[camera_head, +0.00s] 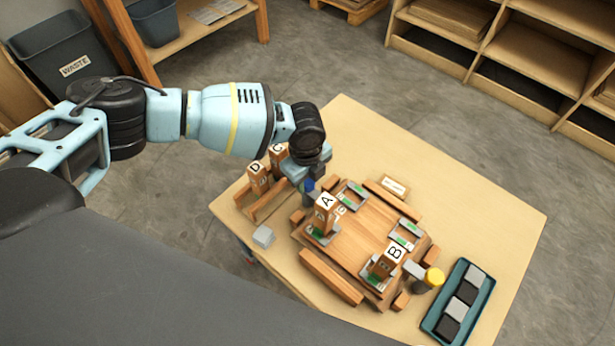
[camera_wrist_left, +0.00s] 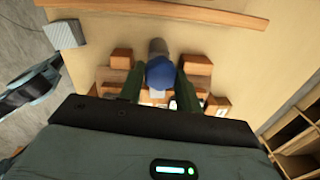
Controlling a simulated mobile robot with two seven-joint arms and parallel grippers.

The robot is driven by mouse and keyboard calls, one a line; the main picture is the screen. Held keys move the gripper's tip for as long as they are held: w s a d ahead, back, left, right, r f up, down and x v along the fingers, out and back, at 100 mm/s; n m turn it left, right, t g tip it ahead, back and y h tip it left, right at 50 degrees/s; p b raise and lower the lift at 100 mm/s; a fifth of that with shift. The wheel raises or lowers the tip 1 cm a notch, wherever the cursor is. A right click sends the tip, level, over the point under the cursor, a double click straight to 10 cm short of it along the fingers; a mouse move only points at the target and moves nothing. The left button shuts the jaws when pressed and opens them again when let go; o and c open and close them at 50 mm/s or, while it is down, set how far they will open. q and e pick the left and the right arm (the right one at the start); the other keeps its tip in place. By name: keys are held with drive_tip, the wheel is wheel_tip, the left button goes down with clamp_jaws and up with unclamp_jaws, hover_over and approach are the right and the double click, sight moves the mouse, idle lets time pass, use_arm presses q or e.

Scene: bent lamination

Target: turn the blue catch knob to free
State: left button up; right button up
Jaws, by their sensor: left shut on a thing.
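The blue catch knob (camera_head: 308,186) sits on a grey post near the top left of the wooden fixture board (camera_head: 360,245). In the left wrist view the blue knob (camera_wrist_left: 160,73) is a round cap between two dark green fingers. My left gripper (camera_head: 307,181) reaches down onto it from above and is shut on it; it also shows in the left wrist view (camera_wrist_left: 159,85). In the head view the gripper hides part of the knob. The knob's turn angle cannot be told. My right gripper is not in view.
Wooden block A (camera_head: 325,205) stands close beside the blue knob and block B (camera_head: 390,258) near the yellow knob (camera_head: 434,278). Blocks D (camera_head: 258,177) and C (camera_head: 278,154) stand behind. A teal tray (camera_head: 487,291) holds grey and black pieces. The table's right side (camera_head: 480,220) is clear.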

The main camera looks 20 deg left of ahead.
use_arm(q)
drive_tip(key=n+p, duration=0.3)
drive_tip(key=shift+r, duration=0.2)
drive_tip(key=n+p, duration=0.2)
drive_tip(key=n, duration=0.1)
drive_tip(key=shift+d, duration=0.1)
drive_tip(key=shift+n+p, duration=0.85)
drive_tip(key=shift+n, duration=0.15)
drive_tip(key=n+p, duration=0.2)
drive_tip(key=n, duration=0.4)
drive_tip(key=shift+f+p, duration=0.1)
drive_tip(key=shift+p, duration=0.2)
drive_tip(key=shift+n+y+p, duration=0.3)
drive_tip(key=shift+n+p, duration=0.1)
drive_tip(key=shift+n, duration=1.3)
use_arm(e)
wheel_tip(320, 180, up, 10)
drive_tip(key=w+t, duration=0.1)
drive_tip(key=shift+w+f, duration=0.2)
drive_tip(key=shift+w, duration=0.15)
use_arm(q)
drive_tip(key=shift+w, duration=0.1)
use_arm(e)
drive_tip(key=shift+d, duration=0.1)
use_arm(q)
drive_tip(key=o, duration=0.9)
drive_tip(key=shift+o, duration=0.5)
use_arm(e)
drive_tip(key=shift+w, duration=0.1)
